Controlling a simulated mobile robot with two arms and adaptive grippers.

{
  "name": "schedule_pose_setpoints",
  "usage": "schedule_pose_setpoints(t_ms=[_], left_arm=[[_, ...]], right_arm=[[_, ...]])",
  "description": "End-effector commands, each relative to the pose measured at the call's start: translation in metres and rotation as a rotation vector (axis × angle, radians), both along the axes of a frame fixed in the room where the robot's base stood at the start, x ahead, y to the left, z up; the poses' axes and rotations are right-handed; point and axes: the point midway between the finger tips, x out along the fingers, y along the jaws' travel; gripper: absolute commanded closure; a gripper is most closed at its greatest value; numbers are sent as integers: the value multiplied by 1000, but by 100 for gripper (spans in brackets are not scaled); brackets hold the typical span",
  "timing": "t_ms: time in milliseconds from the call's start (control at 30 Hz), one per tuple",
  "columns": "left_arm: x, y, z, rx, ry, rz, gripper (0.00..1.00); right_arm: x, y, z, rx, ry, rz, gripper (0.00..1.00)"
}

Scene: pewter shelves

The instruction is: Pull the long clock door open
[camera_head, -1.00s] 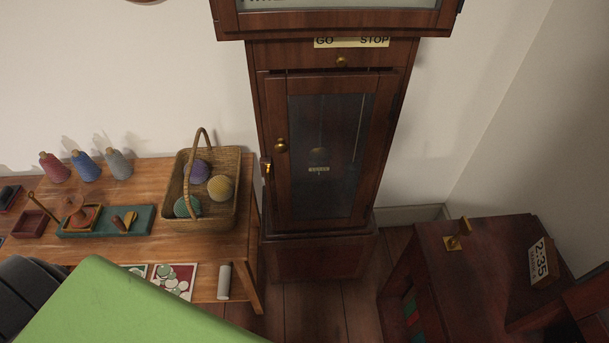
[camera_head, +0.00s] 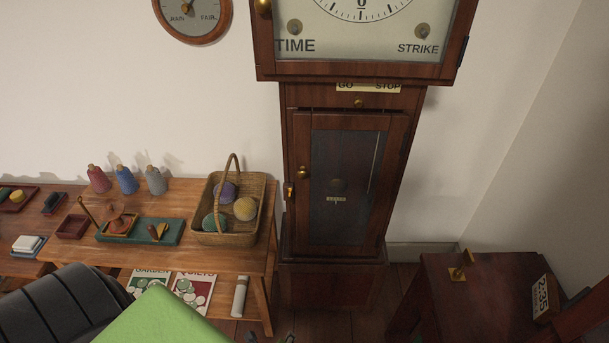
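The tall dark wooden clock stands upright against the wall. Its long door (camera_head: 345,232) has a dark glass pane with a pendulum behind it. The door looks closed in its frame. A round brass knob (camera_head: 304,172) sits on the door's left side, with a brass fitting (camera_head: 289,190) just below at the left edge. Hinges seem to be on the right edge. My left arm, black and green, comes in at the bottom left, well below and away from the door. Only small dark parts, perhaps of my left gripper (camera_head: 268,338), show at the bottom edge. My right gripper is not in view.
A wooden table (camera_head: 262,262) left of the clock holds a wicker basket (camera_head: 250,230) of yarn balls, thread cones and trays. A dark cabinet (camera_head: 435,290) stands at right front. Bare floor lies before the clock. The clock's dial case (camera_head: 450,75) overhangs the door.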

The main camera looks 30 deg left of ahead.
Motion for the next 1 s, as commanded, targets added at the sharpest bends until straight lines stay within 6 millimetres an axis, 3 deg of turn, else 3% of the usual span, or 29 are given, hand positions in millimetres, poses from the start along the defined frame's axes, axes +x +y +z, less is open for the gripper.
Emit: schedule_pose_setpoints(t_ms=[33, 100, 167, 200, 300, 433, 500, 600, 767, 1000], left_arm=[[27, 4, 37, 103, -41, -97, 62], [65, 11, 92, 300, -94, -244, 62], [95, 18, 148, 497, -136, -353, 62], [112, 22, 187, 630, -157, -410, 62], [141, 30, 277, 938, -189, -496, 62], [154, 36, 364, 1226, -192, -521, 62], [156, 38, 392, 1320, -185, -518, 62], [158, 39, 412, 1388, -178, -513, 62], [170, 47, 417, 1403, -175, -511, 62], [211, 72, 418, 1402, -175, -510, 62]], right_arm=[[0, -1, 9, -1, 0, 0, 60], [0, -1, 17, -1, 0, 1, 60], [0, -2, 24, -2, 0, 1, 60], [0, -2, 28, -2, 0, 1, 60], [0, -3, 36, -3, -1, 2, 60], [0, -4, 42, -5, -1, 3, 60], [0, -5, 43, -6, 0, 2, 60], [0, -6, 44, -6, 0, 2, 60], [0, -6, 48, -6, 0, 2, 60], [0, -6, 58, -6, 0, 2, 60]])
